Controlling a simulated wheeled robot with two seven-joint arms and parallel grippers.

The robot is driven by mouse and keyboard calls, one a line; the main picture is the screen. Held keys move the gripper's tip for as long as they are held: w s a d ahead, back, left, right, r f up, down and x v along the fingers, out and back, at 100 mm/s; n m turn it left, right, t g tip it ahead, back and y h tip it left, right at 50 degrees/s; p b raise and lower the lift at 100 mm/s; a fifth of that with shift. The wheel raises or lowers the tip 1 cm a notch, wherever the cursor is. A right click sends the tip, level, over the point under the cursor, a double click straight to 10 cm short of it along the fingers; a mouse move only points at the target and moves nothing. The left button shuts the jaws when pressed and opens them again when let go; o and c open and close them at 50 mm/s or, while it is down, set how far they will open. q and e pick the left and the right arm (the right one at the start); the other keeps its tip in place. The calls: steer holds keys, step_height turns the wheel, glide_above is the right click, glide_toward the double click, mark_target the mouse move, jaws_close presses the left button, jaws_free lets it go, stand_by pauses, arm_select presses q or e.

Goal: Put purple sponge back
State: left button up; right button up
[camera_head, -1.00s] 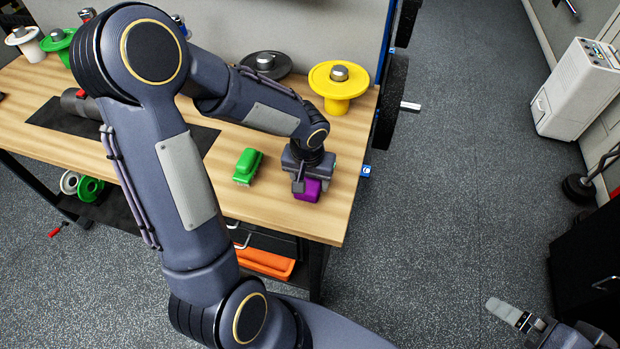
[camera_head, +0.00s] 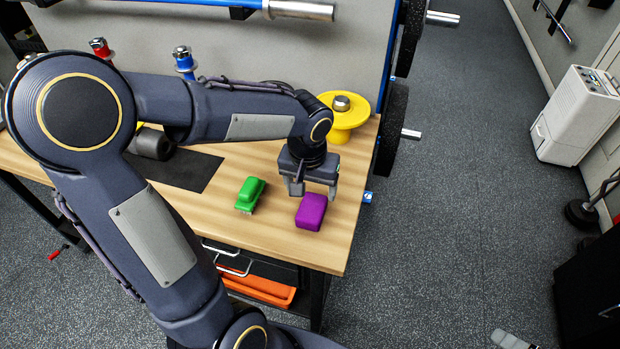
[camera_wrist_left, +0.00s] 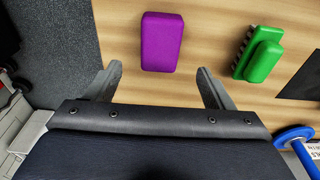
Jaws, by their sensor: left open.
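The purple sponge (camera_head: 311,211) lies on the wooden workbench (camera_head: 270,235) near its right front corner. It also shows in the left wrist view (camera_wrist_left: 162,42), ahead of and between the two fingers. My left gripper (camera_head: 312,190) is open and empty, just behind the sponge in the head view. No finger appears to touch the sponge. A green brush (camera_head: 250,195) lies on the bench to the left of the sponge and shows in the wrist view (camera_wrist_left: 260,54). Only a tip of what seems to be my right gripper (camera_head: 510,340) shows at the bottom right edge.
A yellow flanged piece (camera_head: 341,112) stands at the bench's back right corner. A dark mat (camera_head: 190,170) lies left of the brush. Weight plates (camera_head: 390,115) stand beside the bench's right end. An orange drawer or bin (camera_head: 260,289) is below. The bench around the sponge is clear.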

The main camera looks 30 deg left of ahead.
arm_select(q)
steer(key=s+d+r+t+h, duration=0.2)
steer(key=s, duration=0.6)
steer(key=s+d+r+m+t+h, duration=0.1)
steer(key=s+d+r+t+h, duration=0.1)
steer(key=s, duration=0.5)
steer(key=shift+s+r, duration=0.35)
steer(key=shift+r, duration=0.35)
